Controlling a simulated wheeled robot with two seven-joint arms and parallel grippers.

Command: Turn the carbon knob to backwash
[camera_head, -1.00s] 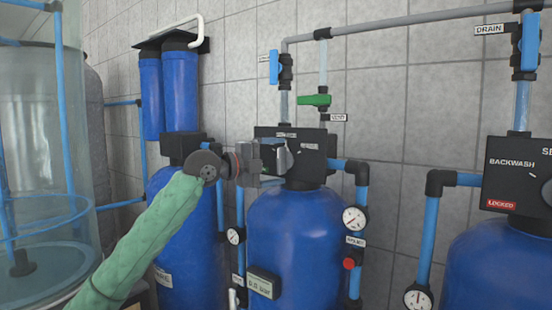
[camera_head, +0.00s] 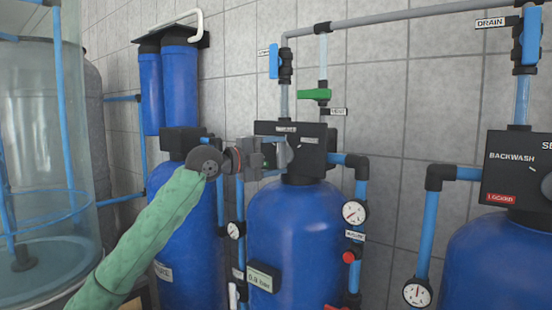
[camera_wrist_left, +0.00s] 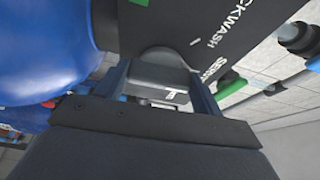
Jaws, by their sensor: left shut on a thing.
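The carbon knob is a grey knob (camera_head: 282,153) on the black valve head (camera_head: 312,140) of the middle blue tank. My left gripper (camera_head: 274,154) reaches it from the left. In the left wrist view its two fingers (camera_wrist_left: 160,92) stand on either side of the grey knob (camera_wrist_left: 158,70), shut on it. The lettering "BACKWASH" and "SERVICE" shows partly on the black face (camera_wrist_left: 205,35) beside the knob. Which word the knob points at is hard to tell. My right gripper does not show.
The middle blue tank (camera_head: 295,230) carries a small display (camera_head: 263,278) and a gauge (camera_head: 354,212). A right-hand tank's black head (camera_head: 515,170) bears a red "LOCKED" label (camera_head: 502,198). A green-handled valve (camera_head: 314,94) and a blue-handled valve (camera_head: 273,62) sit above. A clear tank (camera_head: 30,160) stands left.

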